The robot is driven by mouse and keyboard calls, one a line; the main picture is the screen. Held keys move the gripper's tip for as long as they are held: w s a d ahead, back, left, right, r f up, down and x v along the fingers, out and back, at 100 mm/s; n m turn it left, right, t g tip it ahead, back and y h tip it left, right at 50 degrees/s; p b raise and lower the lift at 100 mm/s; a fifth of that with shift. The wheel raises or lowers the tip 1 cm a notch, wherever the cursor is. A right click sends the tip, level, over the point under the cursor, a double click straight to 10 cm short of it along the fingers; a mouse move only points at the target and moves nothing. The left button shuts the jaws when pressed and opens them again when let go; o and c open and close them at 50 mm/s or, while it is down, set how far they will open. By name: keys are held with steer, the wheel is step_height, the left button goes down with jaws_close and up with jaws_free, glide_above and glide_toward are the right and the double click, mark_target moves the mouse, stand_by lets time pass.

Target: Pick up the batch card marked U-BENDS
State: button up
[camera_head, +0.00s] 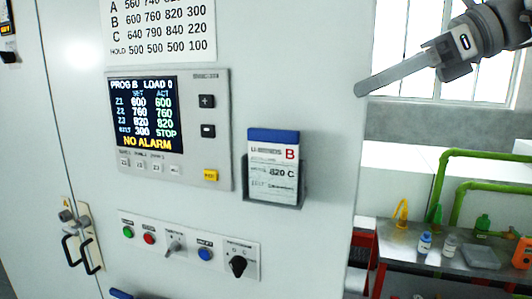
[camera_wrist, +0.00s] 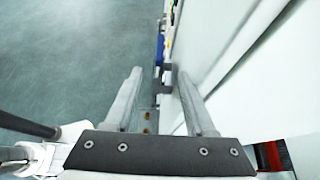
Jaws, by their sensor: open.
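The batch card (camera_head: 274,172) stands upright in a dark holder (camera_head: 301,188) on the white cabinet front in the head view. It has a blue top edge, a red B and "820 C"; its small heading looks like U-BENDS but is blurred. My gripper (camera_head: 360,90) is at the upper right, above and to the right of the card and apart from it. In the wrist view my gripper (camera_wrist: 160,76) shows two spread fingers with nothing held. A small blue thing (camera_wrist: 160,48) beyond the fingers may be the card edge-on; I cannot tell.
A control panel (camera_head: 223,130) is left of the card, with a strip of buttons and knobs (camera_head: 190,245) below. A metal bench (camera_head: 400,255) with bottles and green pipes stands at the right. The space in front of the cabinet looks clear.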

mark_target(278, 130)
steer(key=b+x, duration=0.1)
steer(key=x, duration=1)
steer(key=shift+a+f+b, duration=0.1)
steer(key=shift+a+b, duration=0.2)
steer(key=shift+a, duration=0.05)
steer(key=shift+x, duration=2.75)
steer(key=shift+d, duration=0.1)
jaws_close()
